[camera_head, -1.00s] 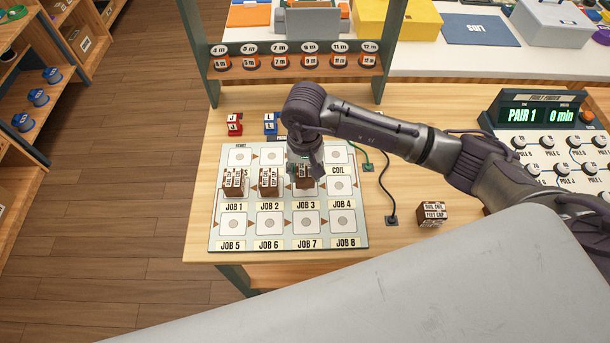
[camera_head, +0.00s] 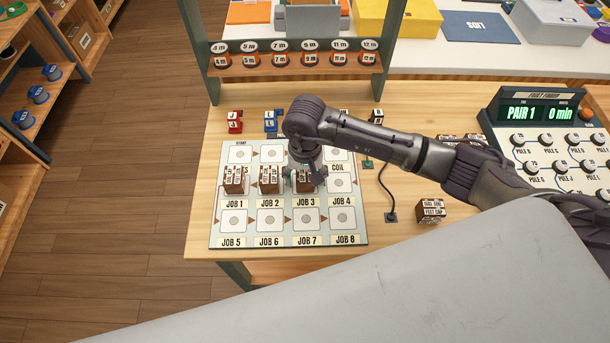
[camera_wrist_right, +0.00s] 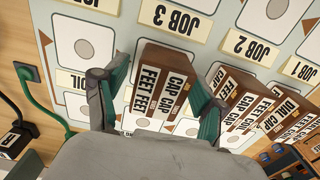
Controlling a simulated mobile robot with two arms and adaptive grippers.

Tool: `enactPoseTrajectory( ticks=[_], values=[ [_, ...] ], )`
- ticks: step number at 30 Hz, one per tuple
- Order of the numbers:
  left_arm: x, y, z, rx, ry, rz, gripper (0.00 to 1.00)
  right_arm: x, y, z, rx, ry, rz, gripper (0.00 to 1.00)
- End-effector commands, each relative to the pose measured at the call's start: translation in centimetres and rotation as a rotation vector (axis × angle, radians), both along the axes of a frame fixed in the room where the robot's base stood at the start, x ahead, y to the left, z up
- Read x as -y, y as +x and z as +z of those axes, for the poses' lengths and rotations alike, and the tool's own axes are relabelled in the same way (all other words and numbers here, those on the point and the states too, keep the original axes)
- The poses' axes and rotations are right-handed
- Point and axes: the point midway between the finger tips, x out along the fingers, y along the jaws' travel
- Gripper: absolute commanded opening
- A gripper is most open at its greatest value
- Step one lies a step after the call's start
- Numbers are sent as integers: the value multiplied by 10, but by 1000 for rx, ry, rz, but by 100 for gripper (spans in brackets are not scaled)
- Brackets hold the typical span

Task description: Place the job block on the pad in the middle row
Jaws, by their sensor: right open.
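A brown job block with white word labels (camera_head: 305,187) stands in the middle row, at the pad above the JOB 3 label. My right gripper (camera_head: 304,175) is low over it. In the right wrist view, the block (camera_wrist_right: 155,88) stands between the open fingers of the right gripper (camera_wrist_right: 160,84), and its labels read CAP and FEET. Its pad is hidden beneath it. Two similar blocks stand at JOB 1 (camera_head: 235,180) and JOB 2 (camera_head: 269,180). The JOB 4 pad (camera_head: 342,188) is bare. My left gripper is not in view.
Another labelled block (camera_head: 430,210) stands right of the pad board (camera_head: 216,226). Red blocks (camera_head: 235,121) and blue blocks (camera_head: 271,121) stand behind the board. A cable (camera_head: 384,185) runs along its right side. The fault finder panel (camera_head: 545,130) is at right.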

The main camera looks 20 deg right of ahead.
Motion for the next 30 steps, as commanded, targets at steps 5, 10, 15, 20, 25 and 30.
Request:
enactPoseTrajectory(
  ticks=[5,10,15,20,25,30],
  values=[
    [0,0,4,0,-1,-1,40,0,0,3,0,0,-1,70],
    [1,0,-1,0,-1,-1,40,0,2,24,5,1,0,70],
    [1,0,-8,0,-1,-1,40,0,2,61,7,0,2,70],
    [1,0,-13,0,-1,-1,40,0,1,94,5,0,1,70],
    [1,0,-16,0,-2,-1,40,0,1,116,2,0,-1,70],
    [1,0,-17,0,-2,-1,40,0,0,123,0,-1,0,70]
  ],
)
